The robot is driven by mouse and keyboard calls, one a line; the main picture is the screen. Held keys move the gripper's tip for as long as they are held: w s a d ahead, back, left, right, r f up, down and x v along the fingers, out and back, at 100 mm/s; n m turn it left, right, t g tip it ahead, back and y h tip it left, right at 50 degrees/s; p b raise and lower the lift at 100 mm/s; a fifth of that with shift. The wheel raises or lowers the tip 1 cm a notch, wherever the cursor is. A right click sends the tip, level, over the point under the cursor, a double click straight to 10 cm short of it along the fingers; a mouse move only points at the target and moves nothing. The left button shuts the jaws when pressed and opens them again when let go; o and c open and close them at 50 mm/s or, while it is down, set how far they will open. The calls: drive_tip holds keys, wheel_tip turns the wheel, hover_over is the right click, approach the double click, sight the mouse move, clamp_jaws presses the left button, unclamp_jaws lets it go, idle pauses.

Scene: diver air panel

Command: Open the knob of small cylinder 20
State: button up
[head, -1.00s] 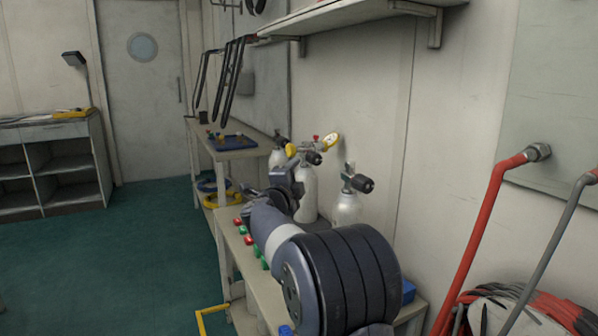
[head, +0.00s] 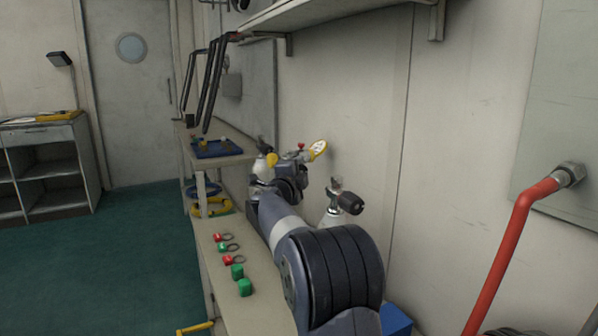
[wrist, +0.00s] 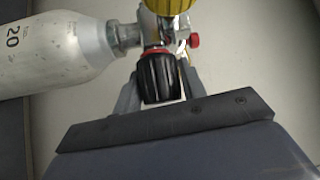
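Small cylinder 20 (wrist: 55,50) is white with a black "20" and lies across the upper left of the wrist view. Its metal valve (wrist: 150,35) carries a ribbed black knob (wrist: 160,78), a small red part and a yellow part. My gripper (wrist: 160,82) has one finger on each side of the black knob, with the knob between them; firm contact on both sides is not clear. In the head view my arm hides most of this cylinder; a yellow-rimmed gauge (head: 318,150) shows above my gripper (head: 292,170).
Another white cylinder with a black knob (head: 350,203) stands close to the right of my arm. Red and green items (head: 233,262) lie along the bench (head: 255,312). A blue tray (head: 217,149) sits on the far table. A red pipe (head: 510,240) is at right.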

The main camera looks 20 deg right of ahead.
drive_tip(key=c, duration=0.5)
drive_tip(key=shift+f+b, duration=0.15)
drive_tip(key=shift+b, duration=0.3)
drive_tip(key=shift+f+n+t+b, duration=0.1)
drive_tip(key=shift+n+t+b, duration=0.2)
drive_tip(key=shift+n+b, duration=0.1)
drive_tip(key=b, duration=0.1)
drive_tip(key=n+t+b, duration=0.1)
drive_tip(key=b, duration=0.1)
drive_tip(key=shift+f+n+h, duration=0.2)
drive_tip(key=shift+n+h, duration=0.1)
drive_tip(key=shift+h, duration=0.1)
drive_tip(key=n+t+b, duration=0.3)
drive_tip(key=b, duration=0.2)
drive_tip(key=shift+n, duration=0.3)
drive_tip(key=shift+r+n+t+y+b, duration=0.15)
drive_tip(key=shift+n+t+y+b, duration=0.25)
drive_tip(key=shift+n+t+b, duration=0.45)
drive_tip(key=shift+r+n+t+y+b, duration=0.15)
drive_tip(key=shift+n+t+y+b, duration=0.4)
drive_tip(key=shift+n, duration=0.5)
drive_tip(key=shift+h, duration=0.25)
